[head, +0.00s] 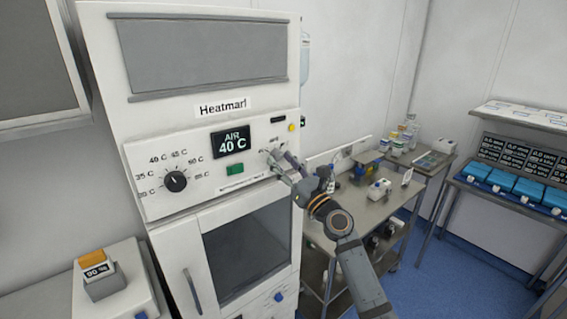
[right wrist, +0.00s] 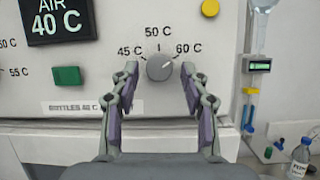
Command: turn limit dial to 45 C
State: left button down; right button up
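The limit dial (right wrist: 160,67) is a small grey knob on the white front panel in the right wrist view, with 45 C at its left, 50 C above and 60 C at its right. A pale mark on it seems to point right, towards 60 C. My right gripper (right wrist: 160,78) is open, with one finger on each side of the knob and visible gaps. In the head view my right gripper (head: 283,164) covers most of this dial. My left gripper is not in view.
The heating cabinet (head: 122,70) has an AIR 40 C display (head: 231,141), a green switch (head: 235,170) and a black dial (head: 176,181) at the left. A steel trolley (head: 325,238) with bottles stands to the right. A bottle (right wrist: 299,158) shows at lower right in the wrist view.

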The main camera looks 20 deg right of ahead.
grip_shut()
